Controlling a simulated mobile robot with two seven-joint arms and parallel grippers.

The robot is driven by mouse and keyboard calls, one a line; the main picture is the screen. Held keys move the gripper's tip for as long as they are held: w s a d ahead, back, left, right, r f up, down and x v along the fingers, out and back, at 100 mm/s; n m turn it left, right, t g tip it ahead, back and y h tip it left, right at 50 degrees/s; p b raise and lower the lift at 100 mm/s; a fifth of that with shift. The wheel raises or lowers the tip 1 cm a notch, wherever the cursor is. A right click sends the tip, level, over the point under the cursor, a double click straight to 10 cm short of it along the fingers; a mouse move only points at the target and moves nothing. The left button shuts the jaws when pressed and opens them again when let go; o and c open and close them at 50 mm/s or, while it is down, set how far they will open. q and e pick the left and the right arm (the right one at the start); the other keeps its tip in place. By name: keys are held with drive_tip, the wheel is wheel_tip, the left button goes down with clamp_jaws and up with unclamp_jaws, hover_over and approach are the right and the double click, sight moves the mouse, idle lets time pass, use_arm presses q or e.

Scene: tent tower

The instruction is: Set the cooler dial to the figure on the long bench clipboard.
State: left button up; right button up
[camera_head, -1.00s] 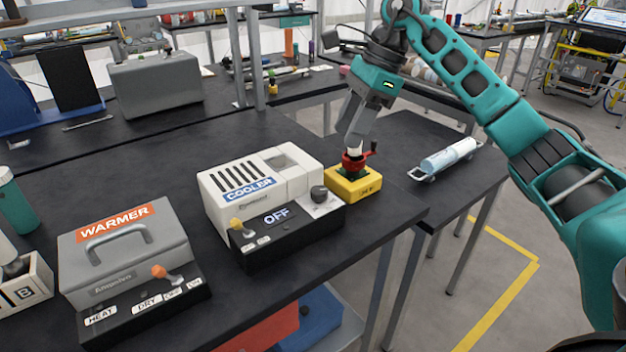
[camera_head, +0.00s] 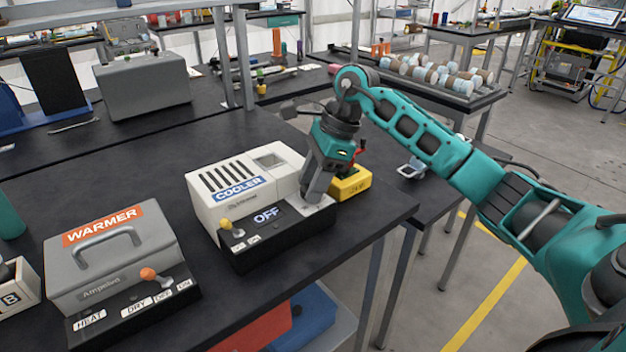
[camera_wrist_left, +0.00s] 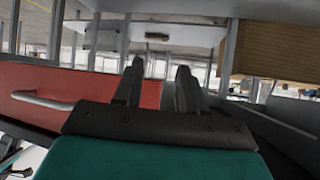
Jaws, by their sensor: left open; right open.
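The white cooler (camera_head: 210,197) stands on the dark bench with its display (camera_head: 267,215) reading OFF and a yellow-knobbed lever (camera_head: 226,224) at its front left. My right gripper (camera_head: 313,200) points down at the right end of the cooler's front panel. It covers the dark dial there; I cannot tell whether the fingers touch it. My right gripper is open. My left gripper (camera_wrist_left: 157,82) shows only in the left wrist view, open with nothing between its fingers. I cannot make out a clipboard.
A grey warmer (camera_head: 115,265) stands left of the cooler. A yellow box (camera_head: 352,185) with a red part sits close behind my right gripper. Bare bench lies behind the cooler. In the left wrist view a red bin (camera_wrist_left: 75,93) is close ahead.

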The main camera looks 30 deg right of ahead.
drive_tip(key=shift+c, duration=0.2)
drive_tip(key=c, duration=0.7)
